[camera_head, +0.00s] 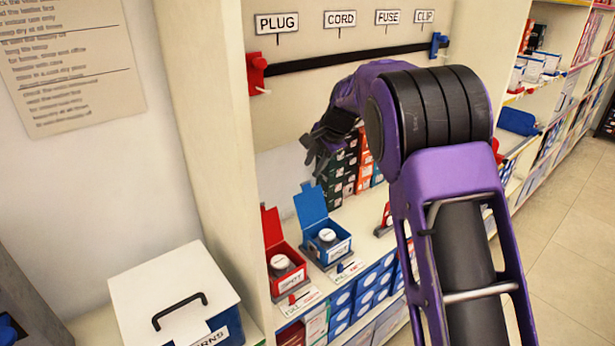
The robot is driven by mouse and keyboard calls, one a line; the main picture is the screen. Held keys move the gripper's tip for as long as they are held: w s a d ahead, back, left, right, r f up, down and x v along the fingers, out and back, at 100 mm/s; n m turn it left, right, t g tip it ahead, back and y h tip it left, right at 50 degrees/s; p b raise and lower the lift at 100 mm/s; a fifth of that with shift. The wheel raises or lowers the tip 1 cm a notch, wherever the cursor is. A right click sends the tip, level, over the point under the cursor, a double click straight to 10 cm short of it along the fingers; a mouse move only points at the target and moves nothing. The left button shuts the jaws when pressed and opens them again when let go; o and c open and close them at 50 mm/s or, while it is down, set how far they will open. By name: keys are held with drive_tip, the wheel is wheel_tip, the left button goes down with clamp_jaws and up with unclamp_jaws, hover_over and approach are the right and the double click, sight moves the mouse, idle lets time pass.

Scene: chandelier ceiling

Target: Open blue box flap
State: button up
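A small blue box (338,253) stands on the shelf with a round white-topped item (327,236) inside. Its blue flap (311,204) stands raised at the back, so the box top is open. My gripper (312,153) is dark and hangs in the air above the flap, apart from it. Its fingers point down and to the left. They are small and dark, and I cannot tell whether they are apart or together. No held thing shows.
A red box (288,279) with its flap (271,226) raised stands left of the blue box. Stacked cartons (345,170) stand behind. A black bar (350,60) crosses the back panel. A white-lidded blue box (175,295) with a handle is at lower left.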

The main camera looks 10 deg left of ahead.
drive_tip(key=v, duration=0.9)
drive_tip(key=shift+d+r, duration=0.15)
drive_tip(key=shift+r, duration=0.2)
